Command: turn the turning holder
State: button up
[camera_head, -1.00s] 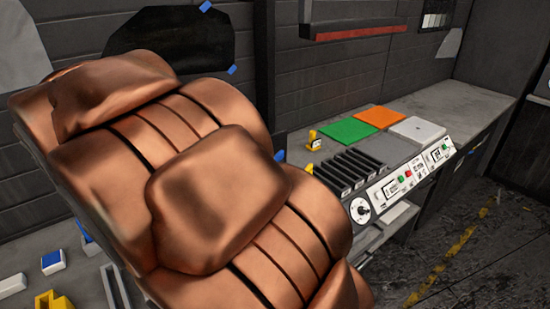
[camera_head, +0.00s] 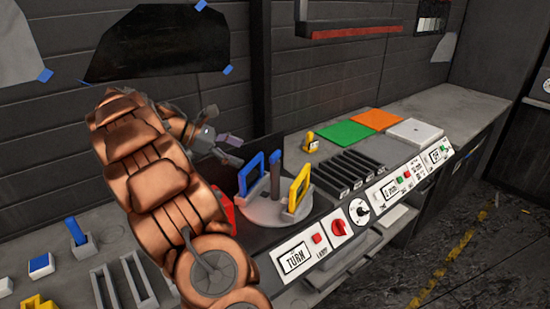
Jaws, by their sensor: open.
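The turning holder (camera_head: 262,214) is a round grey disc on the bench. It carries a blue frame (camera_head: 243,182) on its left, a dark blue post (camera_head: 275,172) behind and a yellow frame (camera_head: 301,184) on its right. My gripper (camera_head: 232,149) is in the air up and left of the holder, apart from it, with its fingers pointing right. It looks small and partly dark against the wall, is open and holds nothing visible. A panel marked TURN (camera_head: 294,260) with a red button (camera_head: 317,238) is at the bench front, below the holder.
A red piece (camera_head: 222,212) sits left of the disc, partly behind my arm. A red knob (camera_head: 339,228), a white dial (camera_head: 359,211) and a black slotted rack (camera_head: 345,170) are to the right. Green (camera_head: 348,133) and orange (camera_head: 377,119) sheets lie farther back.

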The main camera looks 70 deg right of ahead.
jog(key=g, duration=0.2)
send_near(275, 153)
jog(key=s, duration=0.2)
jog(key=shift+n, duration=0.5)
jog(key=x, duration=0.4)
jog(key=p+x, duration=0.1)
jog(key=x, duration=0.2)
jog(key=shift+w+d+f, duration=0.25)
jog(key=shift+w+f, duration=0.05)
jog(key=shift+x, duration=0.8)
jog(key=shift+w+f, duration=0.1)
grip_shut()
